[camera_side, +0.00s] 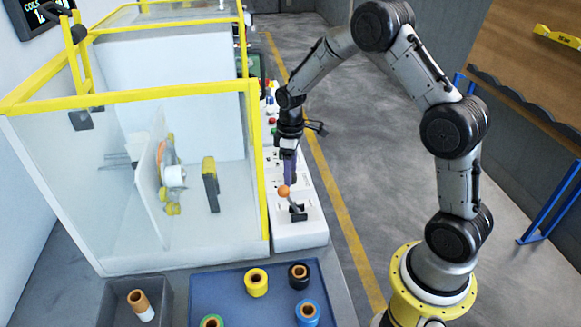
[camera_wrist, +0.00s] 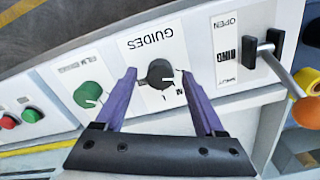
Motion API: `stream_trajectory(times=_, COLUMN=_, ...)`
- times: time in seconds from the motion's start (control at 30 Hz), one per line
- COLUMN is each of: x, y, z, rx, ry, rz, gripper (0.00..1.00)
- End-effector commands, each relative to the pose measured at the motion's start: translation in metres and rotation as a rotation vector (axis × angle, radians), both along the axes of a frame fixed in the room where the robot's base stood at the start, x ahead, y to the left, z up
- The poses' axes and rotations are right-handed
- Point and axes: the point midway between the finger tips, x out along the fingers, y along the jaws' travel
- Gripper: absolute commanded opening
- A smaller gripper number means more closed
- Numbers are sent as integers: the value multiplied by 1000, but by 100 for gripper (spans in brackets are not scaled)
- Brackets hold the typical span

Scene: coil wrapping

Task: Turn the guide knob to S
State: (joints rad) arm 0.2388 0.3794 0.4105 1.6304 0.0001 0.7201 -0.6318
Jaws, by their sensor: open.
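The guide knob (camera_wrist: 160,73) is a round black knob on a white plate marked GUIDES, which appears upside down in the wrist view. Small letters below the knob are partly legible, one looking like M; I cannot read its setting surely. My gripper (camera_wrist: 159,80) is open, its two purple fingers on either side of the knob with visible gaps. I cannot tell how far above the panel the tips are. In the side view my gripper (camera_side: 290,178) points down over the white control panel and hides the knob.
A lever with an orange ball (camera_side: 284,191) stands close in front of my gripper. A green knob (camera_wrist: 87,94) sits left of the guide knob in the wrist view. The yellow-framed enclosure (camera_side: 258,175) stands left of the panel. A blue tray (camera_side: 225,290) holds several coils.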

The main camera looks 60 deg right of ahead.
Motion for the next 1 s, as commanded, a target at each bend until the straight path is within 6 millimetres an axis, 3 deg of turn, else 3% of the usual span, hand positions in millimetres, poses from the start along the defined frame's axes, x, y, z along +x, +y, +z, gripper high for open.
stream_trajectory(times=0.17, x=1, y=0, z=12, rx=-1, ry=-3, rz=0, gripper=71)
stream_trajectory(times=0.7, x=1, y=0, z=118, rx=-1, ry=-5, rz=0, gripper=71)
stream_trajectory(times=1.0, x=0, y=0, z=138, rx=-1, ry=-1, rz=0, gripper=71)
